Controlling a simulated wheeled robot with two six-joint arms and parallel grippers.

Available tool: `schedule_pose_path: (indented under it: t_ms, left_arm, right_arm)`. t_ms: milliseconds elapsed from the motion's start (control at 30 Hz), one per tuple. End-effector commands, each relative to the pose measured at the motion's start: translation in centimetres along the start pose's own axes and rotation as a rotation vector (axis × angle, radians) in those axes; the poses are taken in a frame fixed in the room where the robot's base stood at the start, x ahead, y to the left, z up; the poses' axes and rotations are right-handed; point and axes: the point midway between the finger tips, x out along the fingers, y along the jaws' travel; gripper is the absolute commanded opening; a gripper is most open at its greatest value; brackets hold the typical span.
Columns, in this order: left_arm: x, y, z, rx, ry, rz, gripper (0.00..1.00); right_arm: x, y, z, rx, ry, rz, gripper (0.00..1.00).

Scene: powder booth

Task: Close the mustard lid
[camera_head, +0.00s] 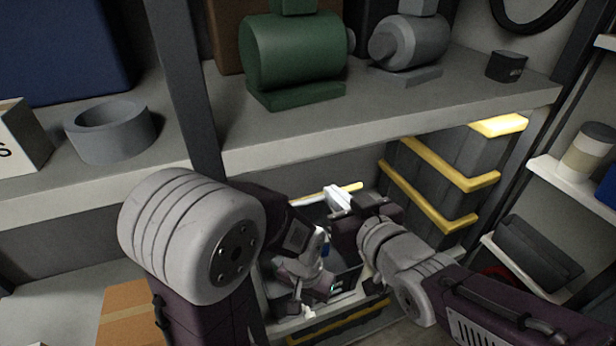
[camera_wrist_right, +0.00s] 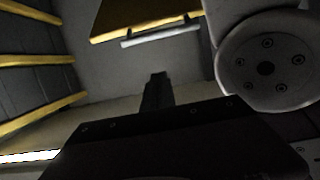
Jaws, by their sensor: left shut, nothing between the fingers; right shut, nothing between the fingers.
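The mustard lid (camera_head: 350,188) shows in the head view only as a thin yellow edge under the shelf, behind my arms. A pale bar (camera_head: 308,201) runs along it. In the right wrist view the lid (camera_wrist_right: 150,14) is a mustard panel at the top, with a grey bar handle (camera_wrist_right: 160,36) along its edge. It appears raised. My right gripper (camera_head: 338,198) is shut and empty near the lid; in its wrist view the dark fingers (camera_wrist_right: 158,86) are apart from the handle. My left gripper (camera_head: 320,290) is shut and empty, lower, over a dark yellow-trimmed box (camera_head: 340,328). My arms hide much of the box.
A shelf (camera_head: 390,105) crosses above my arms, bearing a green motor (camera_head: 295,50), a grey motor (camera_head: 408,42) and a grey ring (camera_head: 110,130). A dark post (camera_head: 185,90) stands at left. Dark yellow-banded containers (camera_head: 430,175) stand at right. A cardboard box (camera_head: 128,312) lies lower left.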

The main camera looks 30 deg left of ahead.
Motion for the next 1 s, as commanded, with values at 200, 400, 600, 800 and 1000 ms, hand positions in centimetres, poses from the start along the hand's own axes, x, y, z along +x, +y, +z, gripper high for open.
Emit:
schedule_pose_path:
  t_ms: [200, 400, 600, 800, 1000]
  left_arm:
    - [0.1, 0.0, 0.0, 0.000, 0.000, 0.000, 0.00]
    - [0.6, 0.0, 0.1, 0.000, 0.000, 0.000, 0.00]
    - [0.9, 0.0, 0.1, 0.000, 0.000, 0.000, 0.00]
    - [2.1, 0.0, 0.2, 0.000, 0.000, 0.000, 0.00]
    - [2.6, -0.1, 0.3, 0.000, 0.000, 0.000, 0.00]
  right_arm:
    - [0.4, 0.0, 0.0, 0.000, -0.001, 0.000, 0.00]
    - [3.8, 0.0, 0.2, -0.001, -0.002, 0.000, 0.00]
    - [8.2, 0.0, 0.2, 0.000, -0.001, 0.000, 0.00]
    - [9.6, 0.0, 2.1, 0.001, -0.003, 0.001, 0.00]
    - [8.8, 0.0, 3.7, 0.000, -0.001, 0.000, 0.00]
